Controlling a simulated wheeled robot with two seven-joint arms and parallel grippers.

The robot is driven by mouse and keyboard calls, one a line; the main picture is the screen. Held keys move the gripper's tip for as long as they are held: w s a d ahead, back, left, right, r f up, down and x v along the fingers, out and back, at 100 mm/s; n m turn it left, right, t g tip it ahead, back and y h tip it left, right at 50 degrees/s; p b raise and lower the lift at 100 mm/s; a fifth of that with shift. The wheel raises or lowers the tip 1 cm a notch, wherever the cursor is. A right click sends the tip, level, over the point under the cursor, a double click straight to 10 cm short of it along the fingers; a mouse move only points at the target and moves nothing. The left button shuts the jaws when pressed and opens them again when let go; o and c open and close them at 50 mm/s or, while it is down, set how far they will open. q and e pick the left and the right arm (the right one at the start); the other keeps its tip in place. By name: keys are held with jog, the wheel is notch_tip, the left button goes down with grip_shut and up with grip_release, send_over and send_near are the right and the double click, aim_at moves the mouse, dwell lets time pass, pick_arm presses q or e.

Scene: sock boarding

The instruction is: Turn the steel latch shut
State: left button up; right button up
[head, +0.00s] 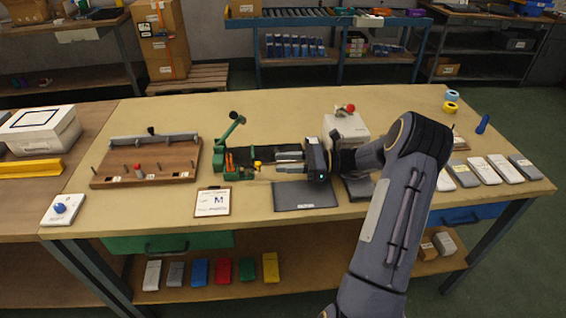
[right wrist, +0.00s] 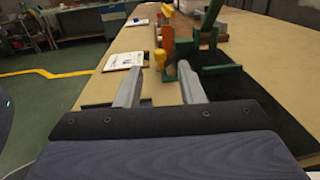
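A green fixture (head: 236,163) with a raised green lever and orange parts stands mid-table. A small yellow knob (head: 257,165) is on its right side. I cannot tell for certain which part is the steel latch. My right gripper (head: 277,161) reaches in from the right, its fingers pointing left towards the fixture. In the right wrist view the right gripper (right wrist: 162,80) is open with nothing between its fingers. The yellow knob (right wrist: 160,58) shows just beyond the gap, with the green fixture (right wrist: 185,50) behind it. My left gripper is not in view.
A wooden board (head: 147,165) with pegs and a grey bar lies to the left. A clipboard (head: 212,202) marked M lies in front of the fixture. A pale box (head: 345,126) stands behind my right arm.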

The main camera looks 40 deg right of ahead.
aim_at(258, 162)
jog(key=a+m+t+h, duration=0.1)
jog(key=r+m+t+h+p, duration=0.1)
jog(key=s+a+t+h+p, duration=0.1)
jog(key=shift+s+a+r+m+t, duration=0.1)
jog(key=shift+a+r+m+t, duration=0.1)
jog(key=shift+a+m+t, duration=0.15)
jog(key=shift+s+a+f+m+t+h+p, duration=0.1)
jog(key=shift+s+a+m+t+h+p, duration=0.15)
jog(key=shift+m+t+h, duration=0.35)
jog(key=shift+s+d+f+m+t+h, duration=0.15)
jog(key=shift+f+m+h, duration=0.1)
jog(key=shift+m+h, duration=0.15)
jog(key=shift+s+d+f+m+t+h, duration=0.1)
jog(key=shift+f+m+h, duration=0.15)
jog(key=shift+h, duration=0.25)
jog(key=p+x, duration=0.1)
jog(key=x, duration=0.6)
jog(key=shift+w+a+f, duration=0.1)
jog(key=shift+w, duration=0.2)
jog(key=shift+c, duration=0.4)
grip_shut()
